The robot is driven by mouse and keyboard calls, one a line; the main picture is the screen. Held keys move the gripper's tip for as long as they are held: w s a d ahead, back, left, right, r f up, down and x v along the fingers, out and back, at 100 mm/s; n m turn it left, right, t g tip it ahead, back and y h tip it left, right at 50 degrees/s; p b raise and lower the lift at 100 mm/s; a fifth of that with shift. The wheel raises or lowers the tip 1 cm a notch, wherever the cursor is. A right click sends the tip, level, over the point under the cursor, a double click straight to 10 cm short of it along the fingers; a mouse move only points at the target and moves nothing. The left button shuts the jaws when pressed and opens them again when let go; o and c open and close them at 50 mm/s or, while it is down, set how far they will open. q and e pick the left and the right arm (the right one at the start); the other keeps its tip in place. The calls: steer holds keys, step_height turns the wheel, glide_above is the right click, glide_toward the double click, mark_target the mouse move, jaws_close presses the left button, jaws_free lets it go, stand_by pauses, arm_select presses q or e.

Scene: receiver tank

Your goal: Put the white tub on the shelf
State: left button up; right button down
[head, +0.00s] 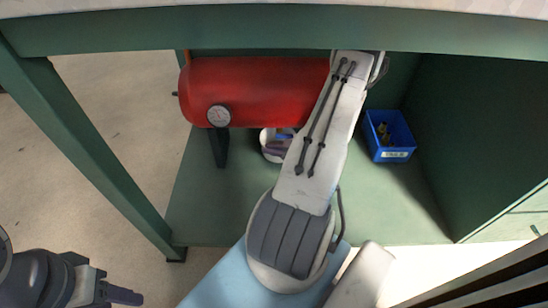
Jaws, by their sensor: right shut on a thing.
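The white tub (265,149) shows in the head view on the left side of my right forearm, below the red tank. It is mostly hidden by the arm, and I cannot tell whether it rests on the green shelf (215,205) or is just above it. My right gripper (279,144) is at the tub, shut on it; only a dark purplish part of it shows beside the arm. My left gripper (118,294) is at the lower left, outside the green frame and away from the tub; its jaw gap is not clear.
A red tank (255,88) with a round gauge (219,115) stands on a dark leg above the shelf. A blue bin (388,137) with small parts is at the right. A green post (95,150) and top beam (270,32) frame the opening. Front shelf areas are clear.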

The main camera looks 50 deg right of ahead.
mark_target(271, 157)
steer(key=shift+d+f+b, duration=0.1)
steer(key=shift+f+b, duration=1.55)
steer(key=shift+f, duration=0.2)
steer(key=shift+r, duration=0.1)
steer(key=c, duration=0.9)
jaws_free()
steer(key=shift+c, duration=0.2)
